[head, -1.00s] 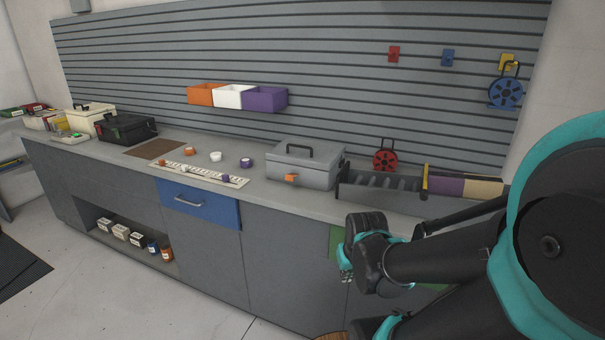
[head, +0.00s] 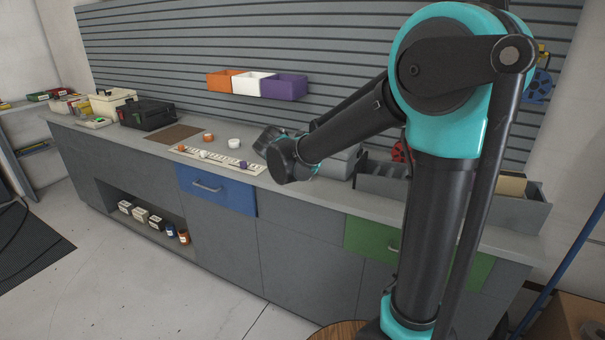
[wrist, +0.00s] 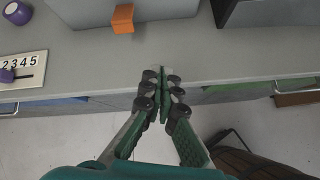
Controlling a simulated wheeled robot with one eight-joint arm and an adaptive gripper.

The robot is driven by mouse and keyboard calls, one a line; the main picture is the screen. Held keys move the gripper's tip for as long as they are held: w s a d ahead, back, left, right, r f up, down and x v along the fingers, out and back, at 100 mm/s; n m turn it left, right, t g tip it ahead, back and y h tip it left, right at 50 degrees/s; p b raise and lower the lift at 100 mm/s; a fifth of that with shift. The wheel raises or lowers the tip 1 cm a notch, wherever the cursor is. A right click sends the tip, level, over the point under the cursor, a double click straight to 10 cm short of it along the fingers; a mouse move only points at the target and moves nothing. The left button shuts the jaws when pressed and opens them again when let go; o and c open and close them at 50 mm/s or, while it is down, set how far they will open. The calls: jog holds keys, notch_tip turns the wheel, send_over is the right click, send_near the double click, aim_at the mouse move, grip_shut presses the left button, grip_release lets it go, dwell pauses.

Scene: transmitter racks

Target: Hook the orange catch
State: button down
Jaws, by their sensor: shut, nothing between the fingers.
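The orange catch (wrist: 122,19) is on the front of the grey toolbox (wrist: 75,10), at the top of the wrist view. In the head view my arm hides the catch, and only a bit of the grey toolbox (head: 342,163) shows. My gripper (wrist: 165,72) is shut and empty. In the wrist view its fingertips appear over the counter's front edge, below and to the right of the catch and apart from it. In the head view my wrist hides the fingers.
A number strip (wrist: 22,70) with a purple knob and a purple round piece (wrist: 17,13) lie left of the toolbox. A grey divided tray (head: 380,184) stands to its right. The counter strip (wrist: 190,52) before the toolbox is clear.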

jog(key=a+n, duration=0.1)
jog(key=w+a+r+n, duration=0.1)
jog(key=a, duration=0.1)
jog(key=w+a+r+n+t, duration=0.1)
jog(key=shift+w+a+n, duration=0.25)
jog(key=shift+a+n, duration=0.05)
jog(key=x, duration=1)
jog(key=shift+d, duration=0.15)
